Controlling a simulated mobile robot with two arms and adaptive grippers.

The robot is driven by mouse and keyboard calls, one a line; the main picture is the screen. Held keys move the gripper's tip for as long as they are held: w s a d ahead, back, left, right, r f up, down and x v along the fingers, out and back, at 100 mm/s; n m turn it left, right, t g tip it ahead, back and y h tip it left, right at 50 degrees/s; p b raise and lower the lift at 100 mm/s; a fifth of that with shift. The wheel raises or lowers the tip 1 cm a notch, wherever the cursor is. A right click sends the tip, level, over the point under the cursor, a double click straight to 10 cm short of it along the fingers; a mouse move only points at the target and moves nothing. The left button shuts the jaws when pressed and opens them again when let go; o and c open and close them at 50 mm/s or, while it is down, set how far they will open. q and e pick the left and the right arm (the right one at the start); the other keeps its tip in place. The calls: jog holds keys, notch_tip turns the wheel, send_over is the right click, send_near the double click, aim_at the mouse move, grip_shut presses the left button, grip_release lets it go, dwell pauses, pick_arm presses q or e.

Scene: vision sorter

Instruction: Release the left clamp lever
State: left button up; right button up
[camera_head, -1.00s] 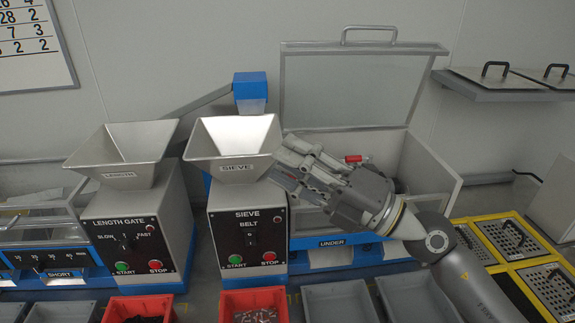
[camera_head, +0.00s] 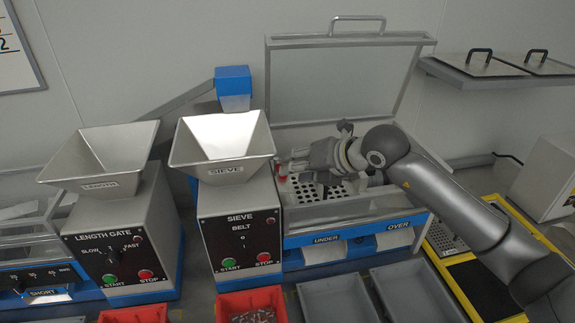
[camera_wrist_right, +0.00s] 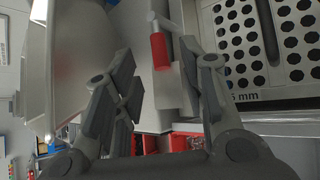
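The left clamp lever shows in the right wrist view as a red handle (camera_wrist_right: 160,52) on a pale metal part. In the head view a small red patch (camera_head: 282,179) of it shows at the left end of the sieve box, by my fingertips. My right gripper (camera_head: 291,164) reaches leftward over the box. In the right wrist view my right gripper (camera_wrist_right: 162,80) is open, with a finger on each side of the picture and the red handle in the gap beyond. I cannot tell whether a finger touches it. My left gripper is not in view.
The sieve hopper (camera_head: 222,136) stands close left of my gripper. A perforated plate (camera_head: 330,190) lies in the box, under the raised clear lid (camera_head: 345,85). Another red part (camera_head: 374,178) shows beside my right wrist. Red bins (camera_head: 250,300) and grey bins stand in front.

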jog(key=shift+p+x, duration=0.3)
jog(key=shift+x, duration=1.85)
jog(key=shift+c, duration=0.5)
grip_shut()
jog(key=shift+s+a+f+b, duration=0.1)
jog(key=shift+s+a+b, duration=0.05)
jog(key=shift+b, duration=0.25)
jog(key=shift+s+a+m+t+h+b, duration=0.15)
jog(key=shift+m+t+h+b, duration=0.15)
jog(key=shift+m+b, duration=0.15)
